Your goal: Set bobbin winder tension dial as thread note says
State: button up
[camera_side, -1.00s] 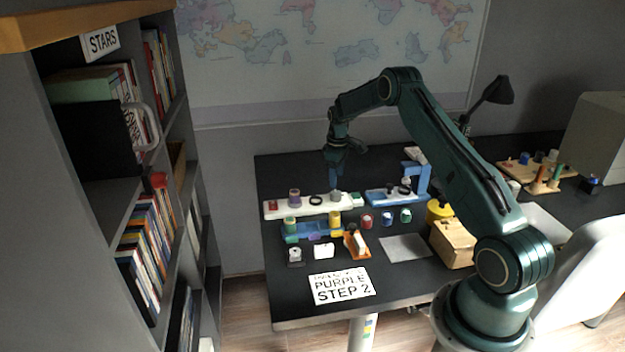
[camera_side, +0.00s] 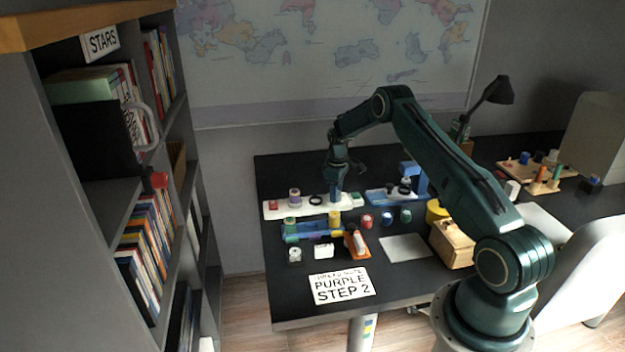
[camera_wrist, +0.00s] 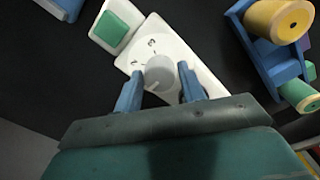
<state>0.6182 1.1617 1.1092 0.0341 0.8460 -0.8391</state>
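The white bobbin winder (camera_side: 273,212) lies along the back of the desk, with a purple-wound bobbin (camera_side: 294,197) standing on it. Its round grey-white dial (camera_wrist: 159,72) shows in the wrist view, with a pointer line and small printed numbers around it, only partly readable. My gripper (camera_wrist: 158,84) is open, with its blue fingers on either side of the dial; I see gaps between them and the knob. In the side view my gripper (camera_side: 336,192) is low over the winder's right part and hides the dial.
A green square (camera_wrist: 116,23) sits on the winder beside the dial. A blue spool rack (camera_side: 312,229) with a yellow spool (camera_side: 335,219) stands close in front. A blue stand (camera_side: 413,180) is to the right. A grey mat (camera_side: 406,248) lies bare near the front.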

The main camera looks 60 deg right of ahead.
jog(key=c, duration=0.6)
jog(key=shift+o, duration=0.2)
jog(key=shift+m, duration=0.3)
jog(key=m, duration=1.1)
jog(key=shift+w, duration=0.1)
jog(key=shift+r, duration=0.1)
jog(key=o, duration=1)
jog(key=shift+c, duration=0.2)
